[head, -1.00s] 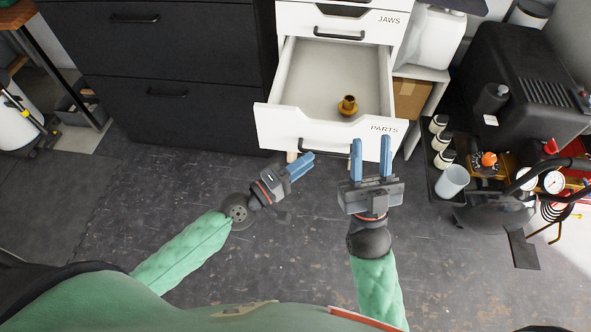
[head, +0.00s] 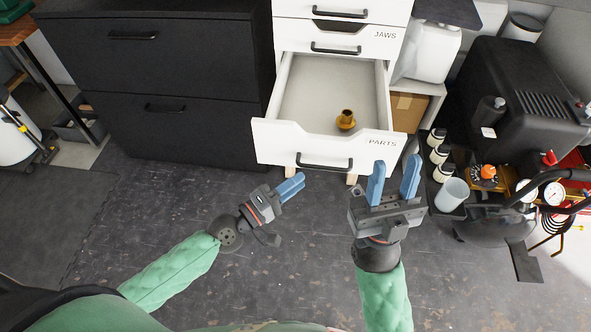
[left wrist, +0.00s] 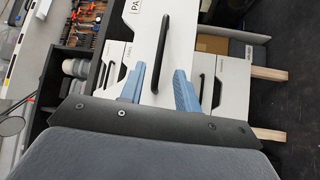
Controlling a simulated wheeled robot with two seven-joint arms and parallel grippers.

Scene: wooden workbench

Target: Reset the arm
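My left gripper (head: 291,187) is in front of and below the open drawer, at its left side. In the left wrist view its two blue fingers (left wrist: 160,88) stand apart with nothing between them, and a drawer front with a black handle shows beyond. My right gripper (head: 394,182) is near the drawer's front right corner in the picture. Its blue fingers are apart and empty. The drawer marked PARTS (head: 275,142) is pulled open, and a brass fitting (head: 346,120) rests inside it.
A black cabinet (head: 160,75) stands left of the white drawers. At the right are a shelf with a cardboard box (head: 407,107), a black machine (head: 515,95), small jars, a grey cup (head: 452,194) and gauges. The dark floor (head: 150,215) in front is clear.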

